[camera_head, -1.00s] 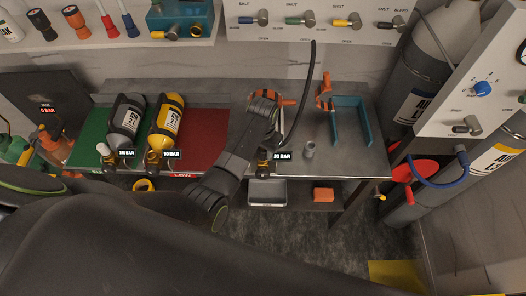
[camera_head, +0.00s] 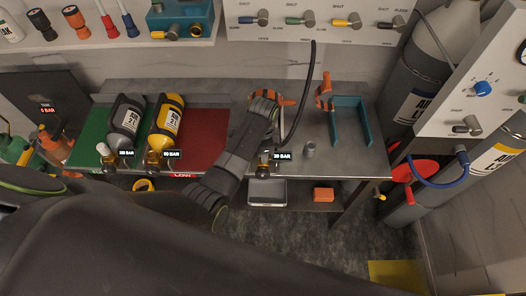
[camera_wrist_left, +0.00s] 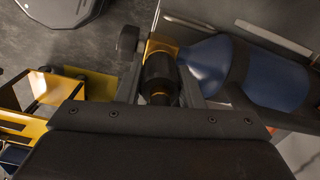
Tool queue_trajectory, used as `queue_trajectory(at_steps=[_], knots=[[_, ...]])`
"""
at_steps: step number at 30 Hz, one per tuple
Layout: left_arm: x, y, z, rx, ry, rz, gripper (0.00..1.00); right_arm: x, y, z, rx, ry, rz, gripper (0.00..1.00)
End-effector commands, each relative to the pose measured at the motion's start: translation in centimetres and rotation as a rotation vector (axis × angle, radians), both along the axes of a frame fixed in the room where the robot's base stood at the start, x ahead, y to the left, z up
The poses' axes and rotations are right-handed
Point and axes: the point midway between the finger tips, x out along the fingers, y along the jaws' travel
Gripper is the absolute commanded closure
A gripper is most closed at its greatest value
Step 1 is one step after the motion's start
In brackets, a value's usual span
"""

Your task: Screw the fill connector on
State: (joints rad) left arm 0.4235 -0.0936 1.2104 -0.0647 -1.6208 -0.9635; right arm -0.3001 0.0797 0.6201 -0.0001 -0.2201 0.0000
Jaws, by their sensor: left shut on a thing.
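In the left wrist view my left gripper (camera_wrist_left: 160,88) is shut on the black fill connector (camera_wrist_left: 158,72), one finger on each side. The connector sits at the brass valve (camera_wrist_left: 165,46) of a blue cylinder (camera_wrist_left: 205,68), and a dark valve knob (camera_wrist_left: 130,38) stands beside it. How far the thread is engaged cannot be told. In the head view my left arm (camera_head: 235,160) covers most of this cylinder and hides the fingertips. A black hose (camera_head: 308,85) comes down from the wall to this spot. My right gripper is not in view.
An orange clamp (camera_head: 288,100) is by the covered cylinder. A grey cylinder (camera_head: 127,120) and a yellow one (camera_head: 168,118) lie on green and red mats at left. A small grey cup (camera_head: 310,149) and a teal bracket (camera_head: 366,125) stand at right.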

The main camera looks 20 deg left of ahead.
Motion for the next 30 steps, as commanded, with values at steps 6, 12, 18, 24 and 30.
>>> queue_trajectory(at_steps=[6,12,18,24,30], knots=[[0.01,0.0,0.0,0.0,0.0,0.002,0.48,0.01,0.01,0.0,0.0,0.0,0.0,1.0],[0.0,0.0,0.0,0.0,0.0,0.003,0.44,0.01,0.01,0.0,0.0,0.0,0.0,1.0],[0.0,0.0,0.0,0.0,0.0,0.063,0.44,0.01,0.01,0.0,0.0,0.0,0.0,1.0],[0.0,0.0,0.0,0.0,0.0,0.288,0.44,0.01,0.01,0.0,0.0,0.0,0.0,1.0],[0.0,0.0,0.0,0.0,0.0,0.517,0.44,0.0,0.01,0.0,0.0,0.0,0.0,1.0]])
